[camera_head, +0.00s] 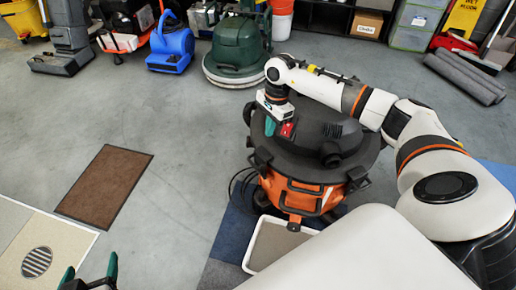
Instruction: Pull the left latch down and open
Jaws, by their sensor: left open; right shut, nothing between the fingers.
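The wet vacuum has a black lid (340,128) on an orange tank (284,190). A black left latch (261,158) shows at the left front of the lid's rim. I cannot tell whether it is fastened. A similar right latch (357,174) is at the right front. My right gripper (279,130) is over the left part of the lid, pointing down, behind the left latch and apart from it. It is shut and empty. My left gripper (88,280) is at the bottom left edge, open and empty, far from the vacuum.
A white-rimmed tray (253,262) stands in front of the vacuum. A brown mat (107,186) lies at left. A green floor machine (238,55) and a blue blower (171,47) stand behind. Open grey floor lies left of the vacuum.

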